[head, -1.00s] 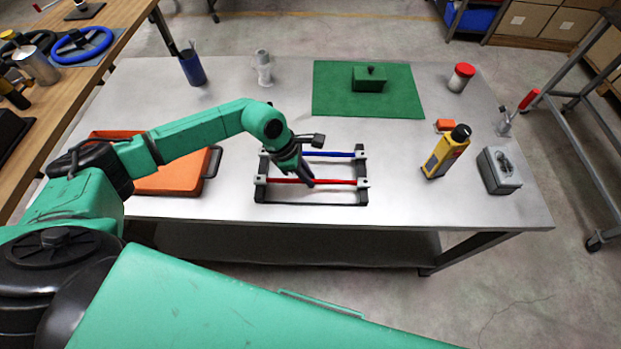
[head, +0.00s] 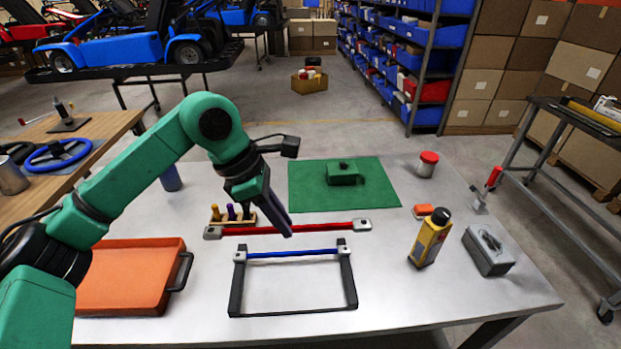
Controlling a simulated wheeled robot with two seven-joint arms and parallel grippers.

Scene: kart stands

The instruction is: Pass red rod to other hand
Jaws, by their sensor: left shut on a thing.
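The red rod (head: 325,228), with grey end blocks, is held level in the head view. My left gripper (head: 287,226) is shut on it near its middle and holds it up off the black rack (head: 237,290). The rack's bottom bar and two sides show on the table. The blue rod (head: 290,253) lies across the rack, apart from the red rod. My right gripper is not in view.
An orange tray (head: 130,275) is on the left, and a wooden peg block (head: 245,221) stands behind the rod. A green mat (head: 380,190) with a green box is at the back. A yellow bottle (head: 430,240) and a grey box (head: 488,255) stand at the right. Table between rack and bottle is clear.

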